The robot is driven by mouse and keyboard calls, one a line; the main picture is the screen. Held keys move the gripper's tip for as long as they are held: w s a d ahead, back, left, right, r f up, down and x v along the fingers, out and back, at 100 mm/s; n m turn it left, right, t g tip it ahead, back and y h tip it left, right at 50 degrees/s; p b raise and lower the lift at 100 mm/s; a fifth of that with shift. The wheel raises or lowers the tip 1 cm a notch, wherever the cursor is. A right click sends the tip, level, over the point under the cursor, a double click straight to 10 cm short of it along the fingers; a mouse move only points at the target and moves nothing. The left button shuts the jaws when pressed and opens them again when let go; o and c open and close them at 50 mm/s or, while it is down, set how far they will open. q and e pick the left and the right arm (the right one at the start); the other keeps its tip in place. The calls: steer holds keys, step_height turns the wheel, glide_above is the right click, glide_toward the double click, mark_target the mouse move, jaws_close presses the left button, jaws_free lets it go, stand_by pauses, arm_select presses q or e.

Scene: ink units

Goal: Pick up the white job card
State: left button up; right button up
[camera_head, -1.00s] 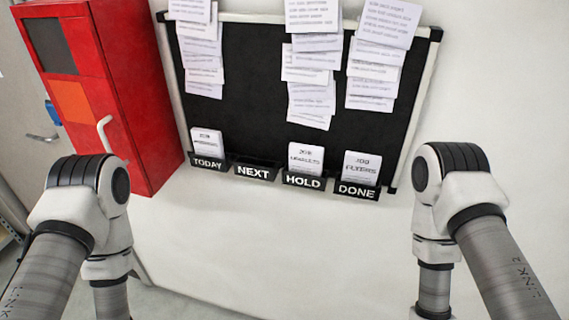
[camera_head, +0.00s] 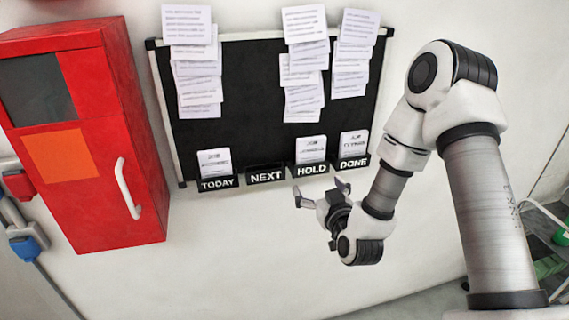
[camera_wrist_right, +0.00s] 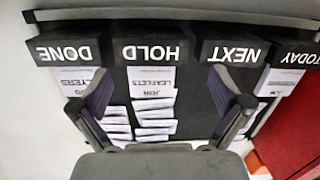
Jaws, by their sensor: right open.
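White job cards stand in three labelled pockets of the black board: one in TODAY (camera_head: 214,162), one in HOLD (camera_head: 311,149) and one in DONE (camera_head: 354,144). The NEXT pocket (camera_head: 266,175) shows no card. My right gripper (camera_head: 321,189) is open and empty, below and in front of the HOLD pocket and apart from the cards. In the right wrist view the labels are upside down; the HOLD pocket (camera_wrist_right: 150,51) and its card (camera_wrist_right: 152,78) lie between the spread fingers. My left gripper is out of view.
Overlapping white sheets (camera_head: 305,60) hang on the black board (camera_head: 240,110) above the pockets. A red cabinet (camera_head: 110,160) with a white handle juts out at the left. The wall below the pockets is clear. Green items stand on a rack at the far right.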

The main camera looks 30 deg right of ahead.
mark_target(312, 148)
steer(key=shift+m+t+h, duration=0.5)
steer(key=shift+m, duration=0.1)
steer(key=r, duration=0.2)
steer(key=w+d+r, duration=0.1)
steer(key=w+d+r+p, duration=0.1)
steer(key=r, duration=0.1)
steer(key=shift+w+d+r, duration=0.15)
steer(key=shift+d+r, duration=0.1)
steer(key=shift+r, duration=0.1)
steer(key=w+p, duration=0.1)
steer(key=w, duration=0.1)
steer(key=w+r+p, duration=0.1)
steer(key=w, duration=0.1)
steer(key=shift+a+r+p, duration=0.1)
steer(key=shift+a+p, duration=0.2)
steer(key=shift+w+d+f, duration=0.2)
steer(key=shift+w+d, duration=0.05)
steer(key=shift+w, duration=0.25)
steer(key=shift+w+d+f, duration=0.15)
steer(key=shift+w+d, duration=0.1)
steer(key=shift+w, duration=0.25)
steer(key=shift+d+f, duration=0.2)
steer(key=shift+a+r, duration=0.1)
steer(key=shift+a, duration=0.15)
steer(key=c, duration=1.1)
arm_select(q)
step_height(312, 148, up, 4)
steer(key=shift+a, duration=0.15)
arm_select(e)
steer(key=shift+d, duration=0.1)
